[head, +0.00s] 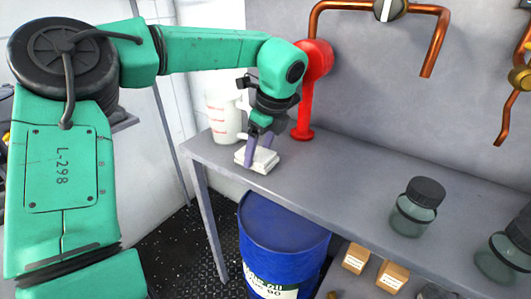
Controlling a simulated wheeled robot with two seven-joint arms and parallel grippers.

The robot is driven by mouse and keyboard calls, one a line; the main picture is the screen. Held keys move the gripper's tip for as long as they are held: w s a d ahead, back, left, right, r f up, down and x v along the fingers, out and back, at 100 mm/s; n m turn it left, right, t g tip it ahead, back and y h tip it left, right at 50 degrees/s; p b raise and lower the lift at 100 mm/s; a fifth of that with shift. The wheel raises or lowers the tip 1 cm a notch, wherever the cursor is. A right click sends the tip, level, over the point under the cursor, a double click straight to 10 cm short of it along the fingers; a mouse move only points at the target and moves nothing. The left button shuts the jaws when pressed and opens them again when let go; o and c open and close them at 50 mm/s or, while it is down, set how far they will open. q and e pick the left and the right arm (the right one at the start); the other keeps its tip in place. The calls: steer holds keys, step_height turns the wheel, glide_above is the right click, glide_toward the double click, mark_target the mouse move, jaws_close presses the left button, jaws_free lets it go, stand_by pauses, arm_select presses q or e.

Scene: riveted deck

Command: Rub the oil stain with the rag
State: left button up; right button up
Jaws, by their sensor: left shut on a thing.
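My left gripper (259,148) points down over the left end of the grey bench, its fingers shut on a pale folded rag (262,160). The rag is at the bench top; I cannot tell whether it touches the surface. No oil stain can be made out; the rag and gripper may hide it. My right gripper is not in view.
On the grey bench (330,175), a white jug (223,120) and a red stand (306,100) are close behind the gripper. Dark-lidded jars (410,215) stand further right. A blue drum (280,240) and small boxes (356,258) are below. The bench middle is clear.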

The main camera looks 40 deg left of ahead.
arm_select(q)
steer(key=shift+a, duration=1.3)
step_height(320, 180, up, 6)
steer(key=p, duration=0.4)
steer(key=shift+r+p, duration=0.1)
steer(key=shift+p, duration=0.2)
step_height(320, 180, up, 3)
steer(key=shift+r+p, duration=0.1)
steer(key=shift+p, duration=0.95)
steer(key=shift+f, duration=0.2)
